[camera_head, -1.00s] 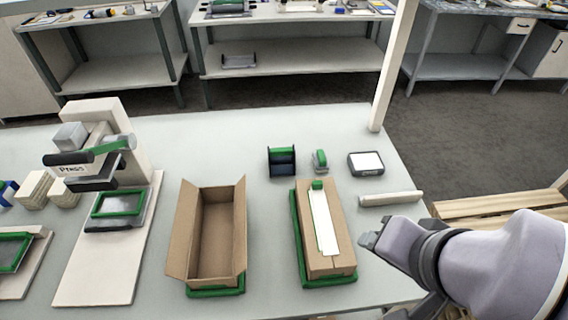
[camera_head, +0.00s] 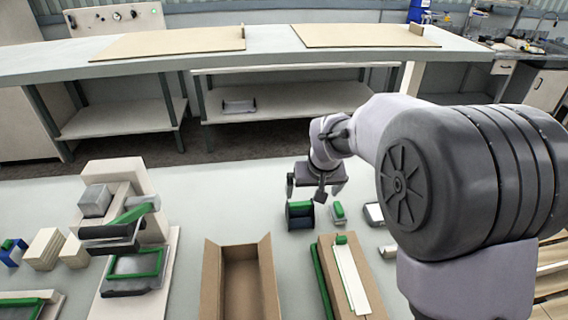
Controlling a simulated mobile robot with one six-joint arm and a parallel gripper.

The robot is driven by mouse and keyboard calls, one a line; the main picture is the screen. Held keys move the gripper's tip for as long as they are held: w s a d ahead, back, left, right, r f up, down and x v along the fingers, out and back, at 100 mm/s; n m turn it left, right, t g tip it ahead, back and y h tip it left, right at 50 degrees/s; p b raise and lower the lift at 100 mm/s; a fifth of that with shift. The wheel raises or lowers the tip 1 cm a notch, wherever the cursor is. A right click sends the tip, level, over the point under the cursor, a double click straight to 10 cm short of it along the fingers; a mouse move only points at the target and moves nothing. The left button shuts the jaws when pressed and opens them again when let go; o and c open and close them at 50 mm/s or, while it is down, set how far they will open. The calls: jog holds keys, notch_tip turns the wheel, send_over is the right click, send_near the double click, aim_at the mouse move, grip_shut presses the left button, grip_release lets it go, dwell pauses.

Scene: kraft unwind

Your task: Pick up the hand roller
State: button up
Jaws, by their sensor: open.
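I cannot tell for sure which item is the hand roller. A small grey piece with a green top (camera_head: 338,213) stands on the near table, right of a dark blue holder with a green bar (camera_head: 299,216). My gripper (camera_head: 315,190) is open and empty, pointing down just behind and above these two items. Its fingers are spread apart, and no contact with either item shows. My arm comes in from the right and hides part of the table's right side.
An open cardboard box (camera_head: 212,285) and a closed one with a white strip (camera_head: 323,268) stand in front. A grey device with a pale top (camera_head: 374,214) and a pale roll end (camera_head: 388,251) lie beside my arm. A press (camera_head: 118,205) stands left.

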aim_at(299, 212)
jog(key=shift+n, duration=0.3)
jog(key=b+x, duration=0.2)
jog(key=x, duration=0.4)
jog(key=a+b+x, duration=0.1)
jog(key=b+x, duration=0.1)
jog(key=x, duration=0.5)
jog(key=b+x, duration=0.2)
jog(key=x, duration=0.5)
jog(key=shift+w+a+r, duration=0.25)
jog(key=shift+a, duration=0.05)
jog(key=shift+r, duration=0.1)
jog(key=shift+c, duration=0.2)
jog(key=c, duration=1.5)
